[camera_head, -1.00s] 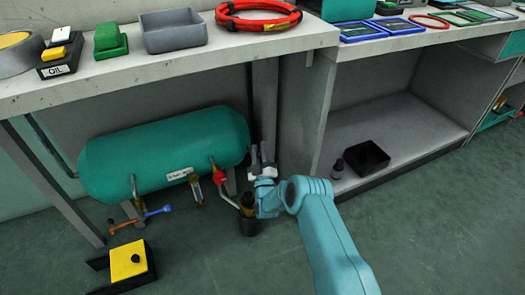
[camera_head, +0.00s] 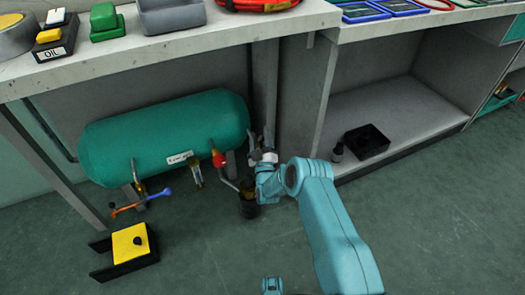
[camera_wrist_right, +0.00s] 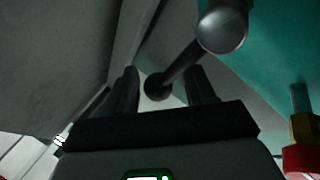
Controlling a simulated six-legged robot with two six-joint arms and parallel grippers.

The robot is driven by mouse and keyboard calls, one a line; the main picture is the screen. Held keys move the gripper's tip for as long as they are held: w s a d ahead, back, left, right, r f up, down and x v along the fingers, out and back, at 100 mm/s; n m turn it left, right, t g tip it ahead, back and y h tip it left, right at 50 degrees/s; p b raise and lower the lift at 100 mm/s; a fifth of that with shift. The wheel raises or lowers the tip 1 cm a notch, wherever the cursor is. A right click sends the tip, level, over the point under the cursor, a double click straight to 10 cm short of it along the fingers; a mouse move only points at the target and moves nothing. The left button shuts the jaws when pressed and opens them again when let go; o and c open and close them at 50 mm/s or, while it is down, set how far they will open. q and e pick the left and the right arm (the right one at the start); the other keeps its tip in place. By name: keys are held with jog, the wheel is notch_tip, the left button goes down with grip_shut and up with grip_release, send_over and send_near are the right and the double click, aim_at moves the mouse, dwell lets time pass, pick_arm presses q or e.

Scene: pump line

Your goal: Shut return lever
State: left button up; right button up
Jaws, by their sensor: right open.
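My right gripper (camera_head: 261,142) is at the right end of the green tank (camera_head: 170,132), under the bench. In the right wrist view the gripper (camera_wrist_right: 163,90) is open, its two dark fingers apart. A grey lever-like rod with rounded ends (camera_wrist_right: 185,62) runs between and beyond the fingertips, in front of the tank (camera_wrist_right: 275,50). I cannot tell whether the fingers touch it. In the head view my gripper largely hides that spot. A red valve part (camera_head: 218,158) on a bent pipe is left of my gripper; red also shows in the right wrist view (camera_wrist_right: 303,158).
An orange and blue handle (camera_head: 140,202) hangs below the tank's left part. A yellow-topped box (camera_head: 130,248) sits on the floor. A dark cup (camera_head: 249,208) stands under the bent pipe. The bench top (camera_head: 190,48) overhangs the tank. Floor in front is mostly clear.

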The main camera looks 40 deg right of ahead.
pick_arm(q)
jog(key=s+d+r+g+p, duration=0.1)
jog(key=s+r+p, duration=0.4)
jog(key=r+p, duration=0.5)
jog(key=shift+s+d+g+h, duration=0.2)
jog(key=shift+d+g+h, duration=0.15)
jog(key=shift+g, duration=0.25)
pick_arm(e)
jog(key=v, duration=1.5)
jog(key=shift+s, duration=0.2)
